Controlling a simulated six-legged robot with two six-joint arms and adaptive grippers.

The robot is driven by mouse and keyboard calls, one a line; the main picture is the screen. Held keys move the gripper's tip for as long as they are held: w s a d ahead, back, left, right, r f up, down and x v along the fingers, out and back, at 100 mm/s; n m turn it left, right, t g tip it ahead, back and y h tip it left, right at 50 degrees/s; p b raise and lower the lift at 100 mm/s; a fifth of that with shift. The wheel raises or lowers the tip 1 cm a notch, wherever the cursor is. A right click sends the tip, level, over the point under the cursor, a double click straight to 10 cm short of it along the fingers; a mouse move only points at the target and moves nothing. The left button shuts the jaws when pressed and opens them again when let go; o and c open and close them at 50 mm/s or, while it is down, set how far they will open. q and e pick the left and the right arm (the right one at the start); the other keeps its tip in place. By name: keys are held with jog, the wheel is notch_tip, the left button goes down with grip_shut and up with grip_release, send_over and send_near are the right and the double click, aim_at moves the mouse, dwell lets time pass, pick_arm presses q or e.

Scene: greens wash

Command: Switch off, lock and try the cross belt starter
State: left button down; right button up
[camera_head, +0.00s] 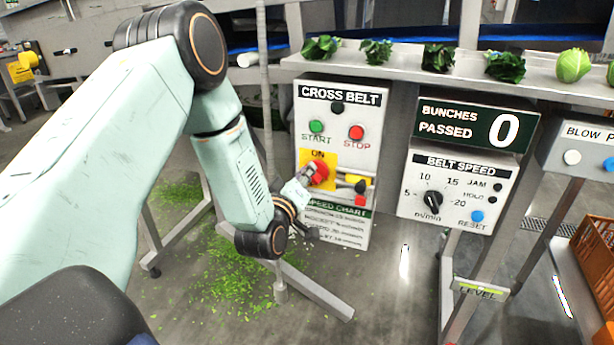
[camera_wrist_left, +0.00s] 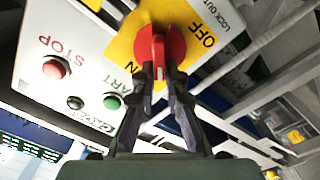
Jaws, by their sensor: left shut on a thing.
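The cross belt starter (camera_head: 337,120) is a pale panel with a green START button (camera_head: 316,126) and a red STOP button (camera_head: 356,132). Below them a red rotary switch (camera_head: 321,172) sits on a yellow plate marked ON above it. My left gripper (camera_head: 306,178) reaches it from the lower left. In the left wrist view the gripper (camera_wrist_left: 160,78) is shut on the red switch handle (camera_wrist_left: 174,44), with OFF lettered to its right. Small yellow (camera_head: 354,179), black and red items sit right of the switch. My right gripper is out of view.
A belt speed box (camera_head: 458,190) with a dial and a counter reading 0 (camera_head: 478,126) stand to the right. Leafy bunches (camera_head: 438,58) lie on the shelf above. A speed chart (camera_head: 338,218) is below the switch. An orange crate (camera_head: 596,255) is at far right.

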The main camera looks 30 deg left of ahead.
pick_arm(q)
jog(key=shift+s+a+f+n+b, duration=0.1)
jog(key=shift+f+n+b, duration=0.2)
jog(key=shift+n+b, duration=0.85)
jog(key=shift+w+f+n+b, duration=0.1)
jog(key=shift+f+n+b, duration=0.3)
jog(key=shift+n, duration=1.45)
jog(key=shift+s+a+f+n+b, duration=0.15)
jog(key=shift+n+b, duration=0.75)
jog(key=shift+n, duration=0.6)
jog(key=shift+d, duration=0.1)
jog(key=c, duration=1.4)
grip_release()
jog(key=shift+r, duration=0.1)
jog(key=v, duration=1.2)
